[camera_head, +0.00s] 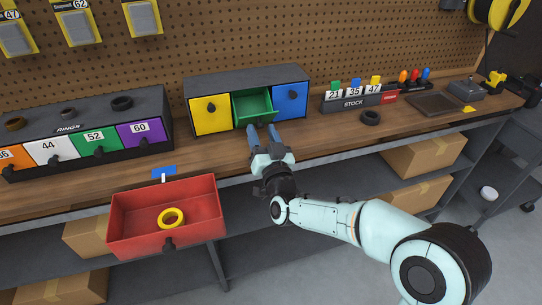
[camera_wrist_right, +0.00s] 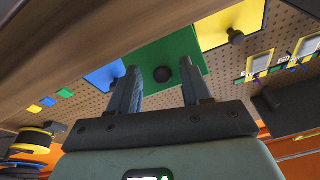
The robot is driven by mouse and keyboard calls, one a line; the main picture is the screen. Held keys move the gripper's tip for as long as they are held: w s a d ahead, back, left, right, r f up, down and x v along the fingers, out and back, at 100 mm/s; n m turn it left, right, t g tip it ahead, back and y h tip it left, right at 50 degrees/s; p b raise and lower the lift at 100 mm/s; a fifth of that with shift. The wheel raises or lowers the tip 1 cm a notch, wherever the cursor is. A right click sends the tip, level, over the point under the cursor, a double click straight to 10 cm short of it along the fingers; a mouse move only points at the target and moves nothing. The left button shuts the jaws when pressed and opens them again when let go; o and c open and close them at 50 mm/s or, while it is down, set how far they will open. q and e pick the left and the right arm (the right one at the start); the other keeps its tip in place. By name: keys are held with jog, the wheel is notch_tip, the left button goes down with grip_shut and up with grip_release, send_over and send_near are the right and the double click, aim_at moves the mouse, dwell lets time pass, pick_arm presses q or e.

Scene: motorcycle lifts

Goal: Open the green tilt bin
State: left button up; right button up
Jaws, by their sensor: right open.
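The green tilt bin (camera_head: 253,106) is the middle bin of a grey three-bin cabinet (camera_head: 245,79) on the bench. It is tilted out at the top, and its green inside shows in the head view. My right gripper (camera_head: 263,128) is open just in front of it, below its front edge. In the right wrist view, the green front (camera_wrist_right: 185,55) with its dark round knob (camera_wrist_right: 162,74) shows between the two spread fingers. The fingers do not close on the knob. My left gripper is out of view.
A yellow bin (camera_head: 211,115) and a blue bin (camera_head: 290,101) flank the green one, both closed. A red drawer (camera_head: 130,225) holding a yellow ring (camera_head: 171,218) juts out below the bench at left. A stock rack (camera_head: 355,104) stands at right.

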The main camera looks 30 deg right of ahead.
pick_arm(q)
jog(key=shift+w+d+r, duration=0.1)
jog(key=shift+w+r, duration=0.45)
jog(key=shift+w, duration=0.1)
pick_arm(e)
jog(key=v, duration=1.2)
jog(key=shift+f, duration=0.15)
